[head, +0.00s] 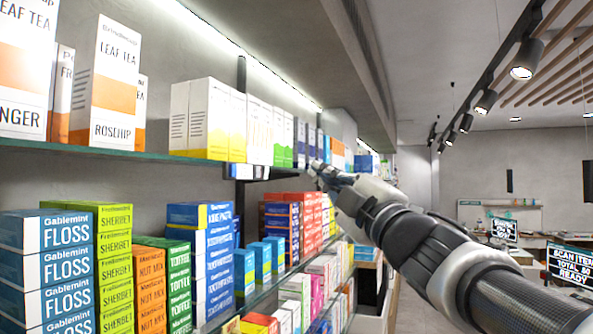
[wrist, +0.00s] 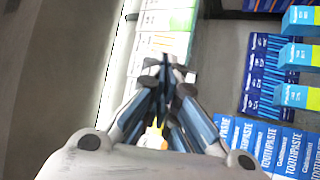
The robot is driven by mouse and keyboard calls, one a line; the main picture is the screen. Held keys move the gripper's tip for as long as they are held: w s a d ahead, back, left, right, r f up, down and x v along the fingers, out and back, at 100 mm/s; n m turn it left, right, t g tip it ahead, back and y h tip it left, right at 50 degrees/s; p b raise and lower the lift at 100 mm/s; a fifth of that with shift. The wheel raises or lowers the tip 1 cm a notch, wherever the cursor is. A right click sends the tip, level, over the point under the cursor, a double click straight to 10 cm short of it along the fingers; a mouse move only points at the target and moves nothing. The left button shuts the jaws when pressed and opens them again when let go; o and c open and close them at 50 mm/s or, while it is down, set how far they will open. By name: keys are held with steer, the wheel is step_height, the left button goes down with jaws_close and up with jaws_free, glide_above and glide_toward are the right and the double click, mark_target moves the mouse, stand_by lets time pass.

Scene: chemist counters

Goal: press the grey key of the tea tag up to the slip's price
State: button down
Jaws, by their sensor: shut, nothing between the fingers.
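A small price tag (head: 243,171) with a pale face and dark ends sits on the front edge of the upper glass shelf, below white and yellow boxes. Its figures are too small to read, and I cannot make out a grey key. Leaf tea boxes (head: 104,82) stand on the same shelf to the left. My gripper (head: 316,167) is shut and empty, to the right of the tag in the head view and apart from it in the picture. In the wrist view its fingertips (wrist: 172,64) meet in front of pale boxes. I cannot identify the slip.
The upper shelf edge (head: 100,151) runs along the left. Below it stand Floss boxes (head: 45,270), sherbet boxes (head: 115,265) and blue boxes (head: 201,240). Toothpaste boxes (wrist: 290,150) show in the wrist view. A till screen (head: 570,264) stands far right.

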mark_target(256, 172)
steer(key=w+a+b, duration=0.2)
steer(key=w+a, duration=0.1)
steer(key=a, duration=0.5)
steer(key=shift+a, duration=0.15)
steer(key=shift+w, duration=0.1)
stand_by(1.4)
steer(key=shift+w+a, duration=0.15)
steer(key=shift+a, duration=0.3)
steer(key=shift+w+a+b, duration=0.15)
steer(key=shift+a+b, duration=0.25)
stand_by(0.6)
steer(key=shift+d, duration=0.2)
steer(key=shift+s+d, duration=0.35)
steer(key=shift+d, duration=0.3)
